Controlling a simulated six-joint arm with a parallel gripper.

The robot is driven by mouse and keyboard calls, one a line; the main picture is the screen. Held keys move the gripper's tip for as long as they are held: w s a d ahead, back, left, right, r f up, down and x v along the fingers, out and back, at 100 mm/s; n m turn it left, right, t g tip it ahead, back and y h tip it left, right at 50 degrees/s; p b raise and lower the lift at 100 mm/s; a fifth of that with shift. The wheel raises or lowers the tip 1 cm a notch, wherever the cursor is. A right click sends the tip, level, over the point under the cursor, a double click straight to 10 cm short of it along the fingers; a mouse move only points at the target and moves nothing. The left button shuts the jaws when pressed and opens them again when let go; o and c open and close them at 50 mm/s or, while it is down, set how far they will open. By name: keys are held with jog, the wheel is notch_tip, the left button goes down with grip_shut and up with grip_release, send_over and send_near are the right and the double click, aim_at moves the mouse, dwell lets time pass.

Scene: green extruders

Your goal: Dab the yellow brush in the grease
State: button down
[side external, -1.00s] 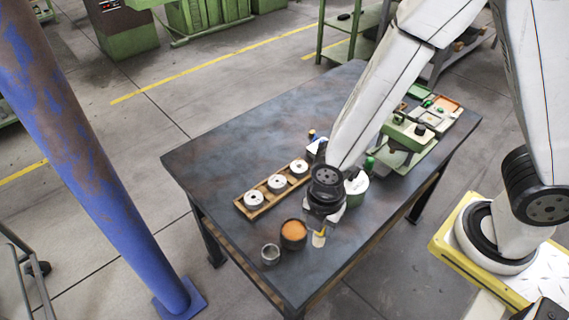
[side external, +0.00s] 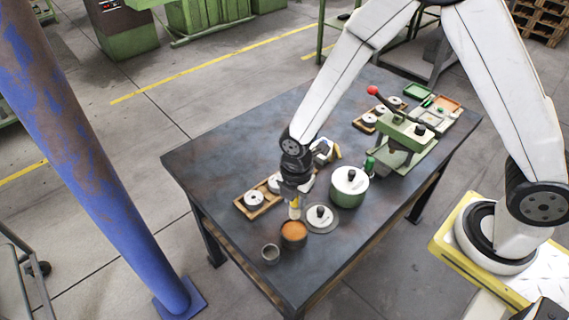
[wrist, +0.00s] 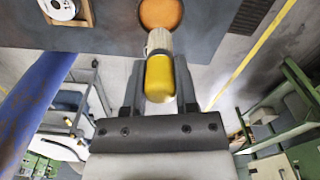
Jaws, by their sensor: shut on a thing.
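My gripper (side external: 294,193) points down over the table, shut on the yellow brush (side external: 295,203). In the wrist view the brush's yellow handle (wrist: 160,77) sits between the two fingers, its pale bristles pointing away from the gripper. The grease (side external: 294,230) is an orange surface filling a dark round pot. The bristle end is just above the pot's far rim in the side view. In the wrist view it overlaps the near edge of the grease (wrist: 160,13). I cannot tell whether the bristles touch it.
A small metal cup (side external: 270,254) stands beside the pot at its lower left. A round lid (side external: 320,218) lies close on its right, with a green lidded pot (side external: 348,188) behind. A wooden tray (side external: 247,212) with white round parts is at left. A green press (side external: 404,138) stands farther right.

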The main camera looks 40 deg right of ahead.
aim_at(295, 215)
jog(key=shift+f, duration=2.85)
jog(key=shift+f, duration=0.6)
dwell(0.7)
jog(key=shift+r, duration=0.15)
jog(key=shift+r, duration=3.45)
jog(key=w+d+r+m, duration=0.2)
jog(key=d+r+m, duration=0.2)
jog(key=m, duration=0.6)
jog(key=w+d+r+m, duration=0.2)
jog(key=d+r+m, duration=0.3)
jog(key=d+m, duration=0.3)
jog(key=m, duration=0.3)
jog(key=shift+d, duration=0.3)
